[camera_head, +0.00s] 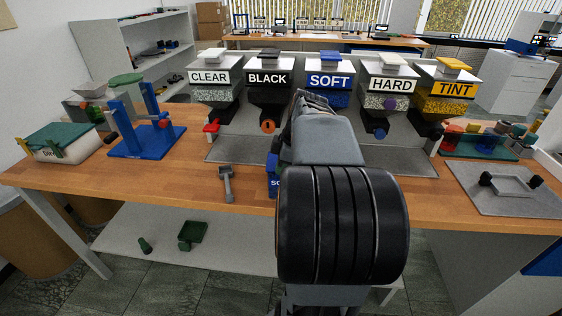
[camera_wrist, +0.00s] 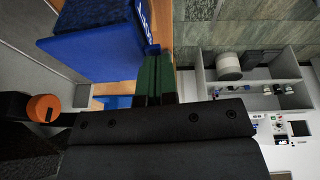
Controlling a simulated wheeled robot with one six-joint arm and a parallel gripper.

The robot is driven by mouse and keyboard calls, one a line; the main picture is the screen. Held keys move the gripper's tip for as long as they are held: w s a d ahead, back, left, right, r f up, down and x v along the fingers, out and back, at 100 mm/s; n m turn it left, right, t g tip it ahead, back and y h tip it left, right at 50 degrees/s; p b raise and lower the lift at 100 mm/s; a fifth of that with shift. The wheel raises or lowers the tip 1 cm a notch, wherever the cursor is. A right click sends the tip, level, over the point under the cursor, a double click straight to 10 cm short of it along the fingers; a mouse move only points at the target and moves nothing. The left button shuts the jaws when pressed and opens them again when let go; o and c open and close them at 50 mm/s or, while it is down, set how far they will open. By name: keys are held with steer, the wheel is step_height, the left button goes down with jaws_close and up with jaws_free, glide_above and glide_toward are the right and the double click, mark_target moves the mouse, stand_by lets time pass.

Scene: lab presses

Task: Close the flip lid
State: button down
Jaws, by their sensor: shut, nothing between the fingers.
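A blue box (camera_head: 272,184) with a partly visible white label stands near the table's front edge, mostly hidden behind my arm. In the wrist view a blue box with white lettering (camera_wrist: 100,47) fills the upper left. I cannot tell whether it has a flip lid, or how such a lid stands. My gripper (camera_wrist: 156,78) shows as two green fingers, shut with nothing between them, close beside the box; contact is unclear. In the head view my arm hides the fingers. A white box with a green lid (camera_head: 65,136) stands at the table's left end.
Labelled hoppers stand along the back, including the blue SOFT one (camera_head: 329,81). A blue stand (camera_head: 146,138) is on the left, a grey scoop-like tool (camera_head: 227,183) lies near the front, and a grey tray (camera_head: 510,187) is at the right. Bare wood lies left of the tool.

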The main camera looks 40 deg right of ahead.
steer(key=shift+r, duration=0.15)
steer(key=shift+a+r+p, duration=0.1)
steer(key=shift+r+p, duration=0.9)
steer(key=shift+r, duration=0.2)
steer(key=a+p+v, duration=0.1)
steer(key=p+v, duration=0.1)
steer(key=v, duration=1)
steer(key=shift+r+p, duration=0.3)
steer(key=shift+r, duration=0.05)
steer(key=shift+d, duration=0.1)
